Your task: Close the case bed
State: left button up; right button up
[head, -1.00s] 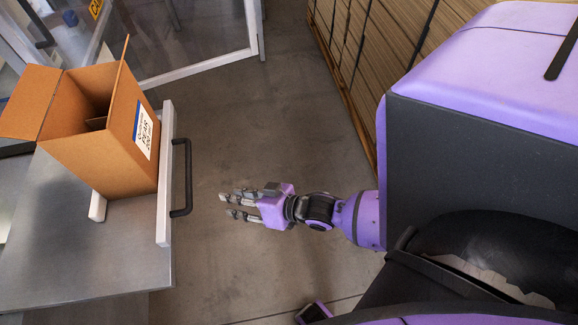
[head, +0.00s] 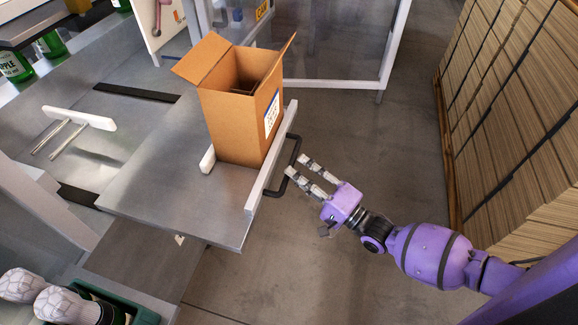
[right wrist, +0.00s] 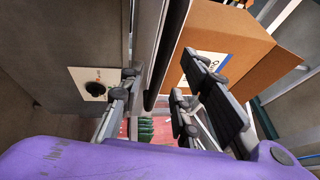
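The case bed (head: 150,195) is a grey metal plate that extends out over the floor, with white rails. A black bar handle (head: 293,165) is on its right-hand white rail (head: 272,160). A brown open-topped carton (head: 240,125) stands upright on the bed between the rails. My right gripper (head: 303,174) is open at the handle, its fingers pointing toward it. In the right wrist view, the dark handle bar (right wrist: 168,50) appears between the two spread fingers (right wrist: 160,85); I cannot tell whether they touch it. My left gripper is not in view.
Stacks of flat cardboard (head: 520,130) line the right side. A glazed guard panel (head: 345,40) stands behind the bed. A green crate (head: 145,316) is at lower left, and green bottles (head: 15,66) stand at upper left. Grey floor between bed and stacks is clear.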

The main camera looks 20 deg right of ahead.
jog(key=shift+x, duration=1.75)
jog(key=shift+f, duration=0.1)
grip_shut()
